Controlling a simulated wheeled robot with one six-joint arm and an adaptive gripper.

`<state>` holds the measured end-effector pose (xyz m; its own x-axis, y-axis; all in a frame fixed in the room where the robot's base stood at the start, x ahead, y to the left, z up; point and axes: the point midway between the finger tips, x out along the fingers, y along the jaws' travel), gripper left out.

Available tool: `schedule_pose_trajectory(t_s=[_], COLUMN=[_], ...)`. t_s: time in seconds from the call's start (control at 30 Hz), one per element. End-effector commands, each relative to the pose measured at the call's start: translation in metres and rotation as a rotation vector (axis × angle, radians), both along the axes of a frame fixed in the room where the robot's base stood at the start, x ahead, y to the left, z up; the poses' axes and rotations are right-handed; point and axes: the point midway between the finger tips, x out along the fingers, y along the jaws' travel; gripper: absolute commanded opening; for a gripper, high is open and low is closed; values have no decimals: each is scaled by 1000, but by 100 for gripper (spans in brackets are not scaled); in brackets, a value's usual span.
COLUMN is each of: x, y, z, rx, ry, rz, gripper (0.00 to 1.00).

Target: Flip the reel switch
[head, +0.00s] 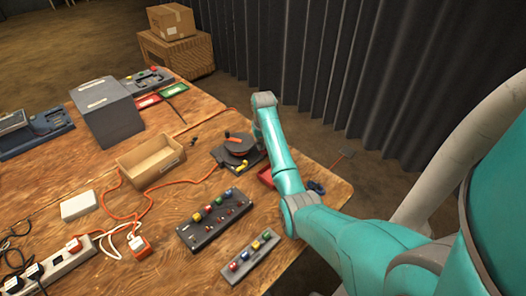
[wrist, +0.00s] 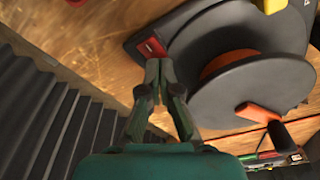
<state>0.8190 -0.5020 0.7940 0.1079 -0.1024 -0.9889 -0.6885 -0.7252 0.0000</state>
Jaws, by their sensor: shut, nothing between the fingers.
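The cable reel (wrist: 262,82), a dark drum with an orange cable core and an orange crank handle (wrist: 258,112), fills the right of the wrist view. In the head view the reel (head: 237,144) stands on a dark base near the table's far right edge. A red rocker switch (wrist: 152,47) sits at the corner of that base (wrist: 178,30). My gripper (wrist: 160,68) is shut and empty, its fingertips right at the switch. I cannot tell whether they touch it. In the head view my arm hides the gripper and the switch.
An open cardboard box (head: 150,160) and a grey box (head: 105,110) stand left of the reel. Dark panels with coloured knobs (head: 214,217) lie nearer. An orange cable (head: 150,190) runs over the table. A corrugated dark wall (head: 320,60) rises beyond the table edge.

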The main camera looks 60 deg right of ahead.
Motion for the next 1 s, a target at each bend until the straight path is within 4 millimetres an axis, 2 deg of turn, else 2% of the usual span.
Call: schedule_pose_trajectory(t_s=[0.57, 1.0], x=[0, 0], y=[0, 0], z=[-7, 21], rx=[0, -1], ry=[0, -1], rz=[0, 0], gripper=[0, 0])
